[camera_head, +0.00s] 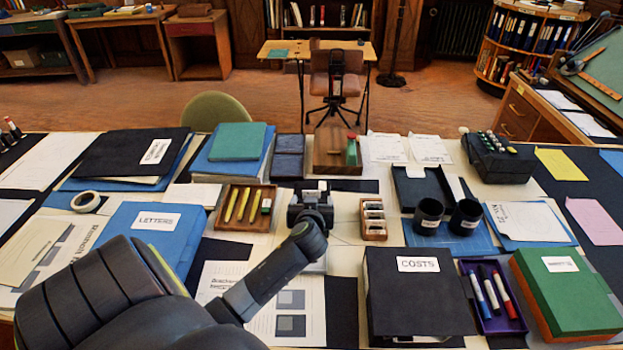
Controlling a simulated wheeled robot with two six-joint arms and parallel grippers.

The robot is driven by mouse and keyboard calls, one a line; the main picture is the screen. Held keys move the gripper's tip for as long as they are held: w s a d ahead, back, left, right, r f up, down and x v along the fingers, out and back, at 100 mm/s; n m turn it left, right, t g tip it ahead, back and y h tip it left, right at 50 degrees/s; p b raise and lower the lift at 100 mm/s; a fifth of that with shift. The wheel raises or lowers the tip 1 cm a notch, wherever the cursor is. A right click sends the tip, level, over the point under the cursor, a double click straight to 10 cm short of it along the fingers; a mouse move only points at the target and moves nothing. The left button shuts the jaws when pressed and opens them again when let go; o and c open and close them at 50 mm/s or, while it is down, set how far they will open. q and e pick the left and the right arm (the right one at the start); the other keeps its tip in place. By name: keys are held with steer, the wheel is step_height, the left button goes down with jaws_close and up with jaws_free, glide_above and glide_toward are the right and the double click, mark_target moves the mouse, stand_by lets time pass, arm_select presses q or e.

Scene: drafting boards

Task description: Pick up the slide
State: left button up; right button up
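I cannot pick out a slide for certain among the small items on the desk. A small wooden rack (373,219) holding several pale labelled pieces stands just right of my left gripper. My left gripper (311,205) is over the middle of the desk, between this rack and a wooden tray (243,207) of yellow pens. A white label shows at the gripper's far side, and I cannot tell what it belongs to. My arm hides the fingertips and what lies beneath them. My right gripper is not in view.
Two black cups (428,216) stand right of the rack. A black COSTS box (416,297), a purple marker tray (493,299) and a green box (566,293) fill the front right. A blue LETTERS folder (152,235) lies left.

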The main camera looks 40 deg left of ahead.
mark_target(311, 193)
arm_select(q)
steer(key=shift+w+a+f, duration=0.1)
steer(key=shift+w+a, duration=0.35)
steer(key=shift+a, duration=0.05)
steer(key=shift+p+x, duration=0.6)
steer(key=shift+x, duration=1.55)
steer(key=shift+s+f, duration=0.15)
steer(key=c, duration=1.1)
steer(key=shift+c, duration=0.2)
